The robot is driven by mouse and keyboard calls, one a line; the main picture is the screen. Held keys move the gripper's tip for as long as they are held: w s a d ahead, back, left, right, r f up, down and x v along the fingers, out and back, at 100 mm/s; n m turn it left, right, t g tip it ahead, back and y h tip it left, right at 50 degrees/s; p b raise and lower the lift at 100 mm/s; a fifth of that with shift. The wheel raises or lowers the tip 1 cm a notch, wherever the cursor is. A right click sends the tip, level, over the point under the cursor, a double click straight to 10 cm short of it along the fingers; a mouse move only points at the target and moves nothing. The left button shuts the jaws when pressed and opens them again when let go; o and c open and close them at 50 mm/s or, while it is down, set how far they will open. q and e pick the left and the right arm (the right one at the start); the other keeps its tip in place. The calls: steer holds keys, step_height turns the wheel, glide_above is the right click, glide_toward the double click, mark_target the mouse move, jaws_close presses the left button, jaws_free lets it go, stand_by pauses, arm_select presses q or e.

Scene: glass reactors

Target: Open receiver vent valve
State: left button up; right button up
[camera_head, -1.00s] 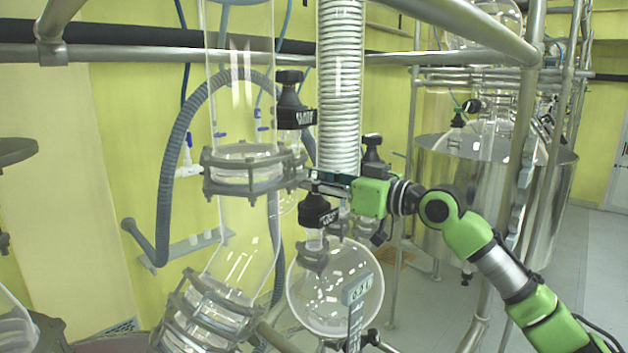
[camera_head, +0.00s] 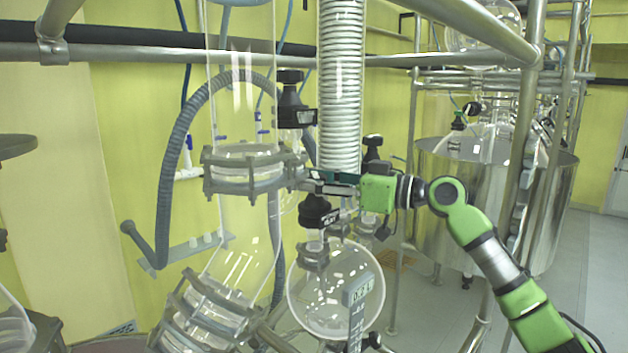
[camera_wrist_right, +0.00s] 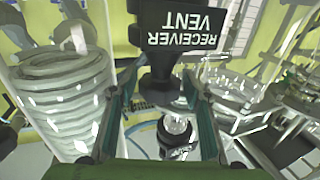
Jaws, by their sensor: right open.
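In the wrist view, a black valve handle (camera_wrist_right: 180,30) with an upside-down label RECEIVER VENT fills the top. Its narrower part reaches down toward the space between my fingers. In the head view, it appears to be the black handle (camera_head: 318,212) above the round glass flask. My right gripper (camera_head: 312,184) comes in from the right and points left, just above this handle. It is open; its two fingers show in the wrist view (camera_wrist_right: 158,105) with the handle between or just beyond their tips. Contact cannot be told. My left gripper is not in view.
The round flask (camera_head: 335,290) hangs below. Another black handle (camera_head: 292,105) is at the upper left, near the clamped glass column (camera_head: 240,100). The coil condenser (camera_head: 340,80) rises behind my gripper. Steel rails (camera_head: 150,52) cross above, and a steel vessel (camera_head: 545,190) stands at right.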

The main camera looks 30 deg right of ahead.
steer(key=shift+m+t+h, duration=0.3)
steer(key=shift+h, duration=0.2)
steer(key=shift+m+h+p, duration=0.4)
steer(key=shift+h, duration=0.1)
steer(key=shift+s+r+m+t+h, duration=0.1)
steer(key=shift+m+t+h, duration=0.2)
steer(key=shift+t, duration=0.2)
steer(key=shift+h, duration=0.3)
steer(key=shift+a+m+t+h, duration=0.15)
steer(key=shift+m+t+h, duration=0.55)
steer(key=shift+m+h, duration=0.75)
steer(key=m+h, duration=0.1)
steer(key=h, duration=0.2)
steer(key=shift+m+t+h, duration=0.25)
steer(key=shift+m+t, duration=0.05)
steer(key=shift+m, duration=0.05)
steer(key=shift+m+h, duration=0.7)
steer(key=shift+h, duration=0.4)
